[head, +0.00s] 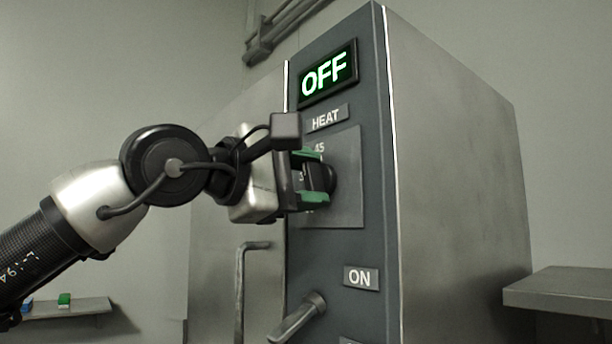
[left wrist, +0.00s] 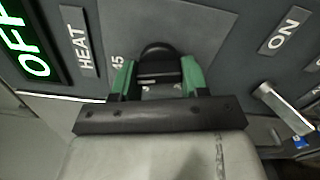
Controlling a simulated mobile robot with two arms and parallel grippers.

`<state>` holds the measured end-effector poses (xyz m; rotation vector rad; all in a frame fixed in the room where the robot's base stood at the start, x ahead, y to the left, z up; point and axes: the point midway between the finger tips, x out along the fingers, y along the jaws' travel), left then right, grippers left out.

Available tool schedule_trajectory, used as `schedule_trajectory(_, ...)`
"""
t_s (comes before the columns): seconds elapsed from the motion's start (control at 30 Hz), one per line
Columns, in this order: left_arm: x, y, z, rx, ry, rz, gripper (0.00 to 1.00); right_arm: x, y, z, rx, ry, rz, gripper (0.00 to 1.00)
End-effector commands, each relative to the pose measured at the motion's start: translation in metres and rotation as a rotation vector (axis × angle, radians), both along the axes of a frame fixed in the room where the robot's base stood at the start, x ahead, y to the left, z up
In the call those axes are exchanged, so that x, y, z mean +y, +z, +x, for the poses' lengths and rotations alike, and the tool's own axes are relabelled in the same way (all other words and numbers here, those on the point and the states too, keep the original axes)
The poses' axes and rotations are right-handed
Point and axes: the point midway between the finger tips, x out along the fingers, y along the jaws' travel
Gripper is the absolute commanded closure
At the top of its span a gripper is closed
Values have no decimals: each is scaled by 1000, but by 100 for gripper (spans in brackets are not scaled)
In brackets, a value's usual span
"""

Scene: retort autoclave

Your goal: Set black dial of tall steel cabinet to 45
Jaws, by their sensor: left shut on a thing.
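The tall steel cabinet (head: 455,170) stands in the middle of the head view with a dark control panel on its front. The black dial (head: 322,178) sits on a grey plate under the HEAT label, and a 45 mark shows above it. My left gripper (head: 312,177) has its green fingers on either side of the dial and is shut on it. In the left wrist view the dial (left wrist: 158,66) lies between the two green fingers of the gripper (left wrist: 158,76). The dial's pointer setting cannot be made out. My right gripper is not in view.
A green-lit display (head: 328,76) reads OFF above the HEAT label (head: 326,118). Below the dial are an ON label (head: 360,278) and a lever handle (head: 298,318). A vertical door handle (head: 240,290) is at left. Shelves flank the cabinet, the right shelf (head: 565,290) being bare.

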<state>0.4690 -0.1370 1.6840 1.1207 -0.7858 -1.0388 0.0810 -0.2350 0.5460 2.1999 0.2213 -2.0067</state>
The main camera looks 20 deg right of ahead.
Motion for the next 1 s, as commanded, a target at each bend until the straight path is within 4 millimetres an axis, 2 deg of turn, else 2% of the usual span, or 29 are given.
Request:
schedule_trajectory(0.57, -1, -2, 1, -29, 1, 15, 79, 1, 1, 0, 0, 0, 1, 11)
schedule_trajectory(0.6, -1, -2, 1, -29, 1, 15, 51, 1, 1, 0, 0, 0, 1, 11)
schedule_trajectory(0.73, 0, -1, 0, -28, 0, 14, 31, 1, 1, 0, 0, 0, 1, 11)
schedule_trajectory(1.0, 0, -1, 0, -28, 1, 11, 30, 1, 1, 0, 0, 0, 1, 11)
